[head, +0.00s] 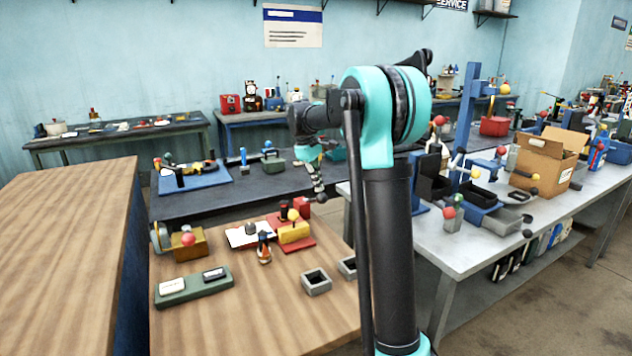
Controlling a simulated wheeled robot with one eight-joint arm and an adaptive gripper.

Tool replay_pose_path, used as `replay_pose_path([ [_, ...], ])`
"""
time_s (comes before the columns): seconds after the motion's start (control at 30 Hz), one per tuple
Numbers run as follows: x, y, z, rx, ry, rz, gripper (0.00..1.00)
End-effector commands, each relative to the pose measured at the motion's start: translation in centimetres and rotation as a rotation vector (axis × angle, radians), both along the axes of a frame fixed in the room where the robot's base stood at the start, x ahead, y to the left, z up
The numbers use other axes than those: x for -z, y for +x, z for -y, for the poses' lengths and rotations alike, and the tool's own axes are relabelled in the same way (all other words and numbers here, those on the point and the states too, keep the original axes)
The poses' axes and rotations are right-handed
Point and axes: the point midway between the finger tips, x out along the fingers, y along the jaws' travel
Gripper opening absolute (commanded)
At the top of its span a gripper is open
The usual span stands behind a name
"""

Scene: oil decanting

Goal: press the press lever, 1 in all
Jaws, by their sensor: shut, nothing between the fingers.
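My gripper (319,192) hangs at the end of my arm, pointing down beyond the far edge of the wooden worktop, and looks shut and empty. A blue upright press-like frame (474,110) stands on the metal table at right, with ball-ended levers around it. I cannot tell which of these carries the press lever. My gripper appears apart from both.
The wooden worktop (225,318) also holds a brass-coloured block with a red ball (188,243), a green tray (194,288) and a small grey open box (316,282). A cardboard box (545,160) stands on the metal table. The worktop's front is clear. My arm hides part of the middle.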

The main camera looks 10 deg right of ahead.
Motion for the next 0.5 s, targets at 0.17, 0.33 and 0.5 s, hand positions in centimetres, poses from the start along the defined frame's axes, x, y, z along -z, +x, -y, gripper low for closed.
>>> replay_pose_path([
  [0.17,0.14,-0.19,0.07,0.000,0.000,-0.001,0.00],
  [0.33,0.26,-0.32,0.11,0.000,0.000,-0.001,0.00],
  [0.5,0.38,-0.45,0.14,0.000,0.000,-0.001,0.00],
])
